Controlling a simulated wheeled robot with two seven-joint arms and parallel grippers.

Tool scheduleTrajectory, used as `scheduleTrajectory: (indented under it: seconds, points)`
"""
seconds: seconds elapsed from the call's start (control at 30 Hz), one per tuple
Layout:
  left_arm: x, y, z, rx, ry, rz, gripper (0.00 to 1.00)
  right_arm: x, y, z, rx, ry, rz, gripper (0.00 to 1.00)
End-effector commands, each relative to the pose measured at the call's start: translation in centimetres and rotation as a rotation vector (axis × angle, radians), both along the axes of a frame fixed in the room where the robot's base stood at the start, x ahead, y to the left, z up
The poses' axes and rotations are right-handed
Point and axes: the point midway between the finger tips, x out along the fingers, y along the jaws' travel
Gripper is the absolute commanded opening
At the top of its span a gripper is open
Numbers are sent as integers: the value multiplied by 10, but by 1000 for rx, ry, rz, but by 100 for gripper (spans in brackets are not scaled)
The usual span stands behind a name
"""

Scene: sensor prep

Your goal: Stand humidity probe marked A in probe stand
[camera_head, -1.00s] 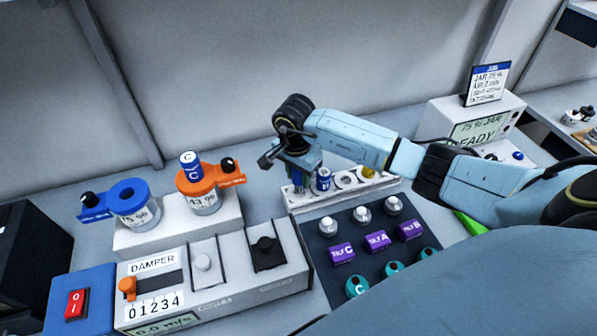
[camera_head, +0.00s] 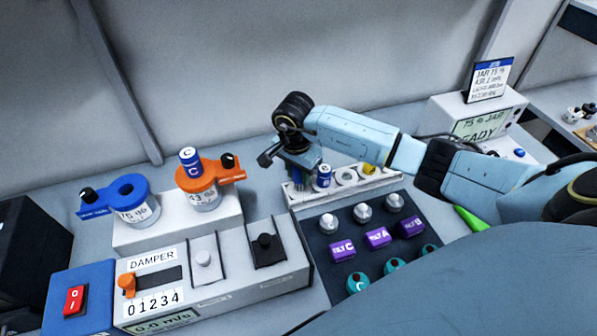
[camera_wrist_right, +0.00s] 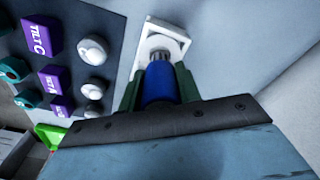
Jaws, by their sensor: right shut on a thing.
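My right gripper (camera_head: 303,172) is over the left end of the white probe stand (camera_head: 295,203). It is shut on a blue probe (camera_wrist_right: 160,84), seen between its fingers in the right wrist view. The held probe's letter is hidden. Its tip is over or at the end hole of the stand (camera_wrist_right: 183,32); I cannot tell how deep it sits. A blue probe marked B (camera_head: 323,177) stands in the stand just right of the gripper. A blue probe marked C (camera_head: 190,160) stands in the orange-lidded jar (camera_head: 196,183). My left gripper is not in view.
A dark panel (camera_head: 330,262) with silver knobs, purple TILT blocks and teal pieces lies in front of the stand. The damper box (camera_head: 215,283) and a blue-lidded jar (camera_head: 127,187) are at the left. A bright green object (camera_head: 470,218) lies at the right, near my arm.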

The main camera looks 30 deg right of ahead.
Motion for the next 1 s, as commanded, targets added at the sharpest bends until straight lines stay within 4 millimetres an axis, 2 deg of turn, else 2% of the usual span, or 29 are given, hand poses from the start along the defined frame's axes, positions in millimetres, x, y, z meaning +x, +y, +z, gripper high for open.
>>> scheduleTrajectory:
  seconds: [1.0]
  points:
    - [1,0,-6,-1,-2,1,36,0,-1,-3,-1,-1,-1,0]
